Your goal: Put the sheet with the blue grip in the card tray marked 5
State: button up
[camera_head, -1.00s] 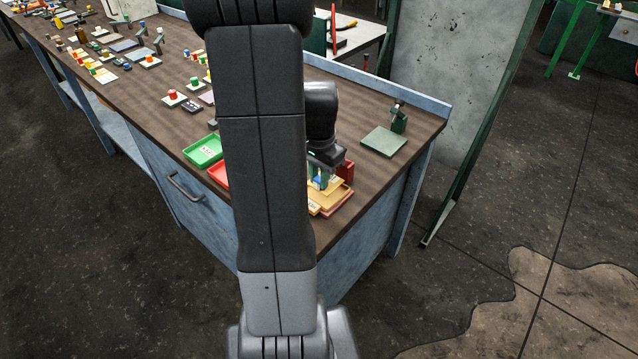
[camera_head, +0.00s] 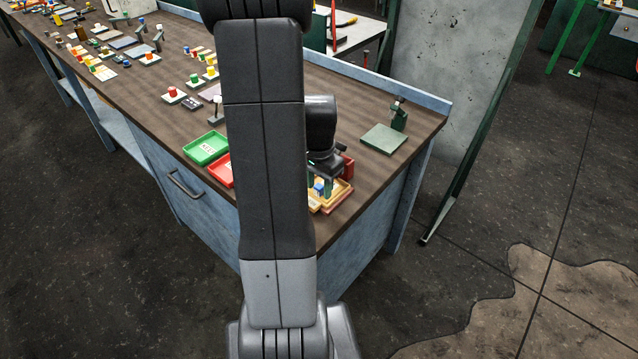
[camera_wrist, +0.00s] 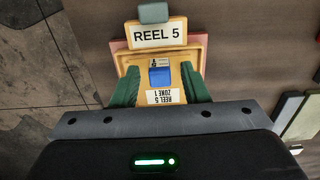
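The sheet (camera_wrist: 165,97) is a tan card with a blue grip (camera_wrist: 160,76) and a label that appears to read "REEL 5 ZONE 1". It lies within the orange-yellow card tray (camera_wrist: 197,50), whose raised plate reads "REEL 5". The blue grip also shows in the head view (camera_head: 319,188), with the tray's rim (camera_head: 345,194) around it. My gripper (camera_wrist: 160,88) has its green fingers apart, one on each side of the sheet, with gaps beside the blue grip. In the head view my gripper (camera_head: 321,181) is just above the tray. The sheet's near end is partly hidden by my gripper.
A green tray (camera_head: 206,148) and a red tray (camera_head: 219,171) lie left of my arm, which hides part of the bench. A flat green plate (camera_head: 383,139) with a small green stand (camera_head: 398,117) is at the right. The bench's end edge is close to the yellow tray.

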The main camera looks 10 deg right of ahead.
aim_at(319, 186)
notch_tip(319, 186, up, 12)
jog(key=shift+r, duration=0.2)
dwell(0.4)
jog(key=shift+c, duration=0.4)
dwell(0.6)
